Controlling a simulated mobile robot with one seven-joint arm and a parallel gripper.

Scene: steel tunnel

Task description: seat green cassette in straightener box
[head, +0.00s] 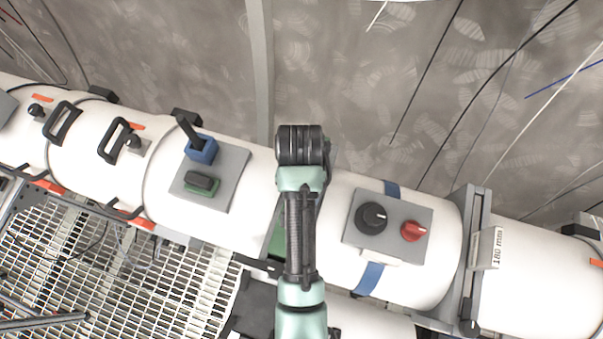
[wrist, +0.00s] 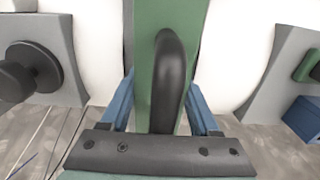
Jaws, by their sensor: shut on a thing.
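The green cassette (wrist: 147,55) is a long green body with a black arched handle (wrist: 172,80), seen close in the wrist view. In the head view only a green sliver (head: 277,243) shows left of my arm, over the white pipe. My arm hides the fingers there. I cannot make out the straightener box or its opening, nor tell whether the cassette touches the pipe.
The white pipe (head: 345,190) runs across the head view. A left plate (head: 222,172) carries a blue block (head: 201,150) and a green-based black handle (head: 202,185). A right plate (head: 391,238) carries black (head: 371,217) and red (head: 413,231) knobs. Grating (head: 130,265) lies lower left.

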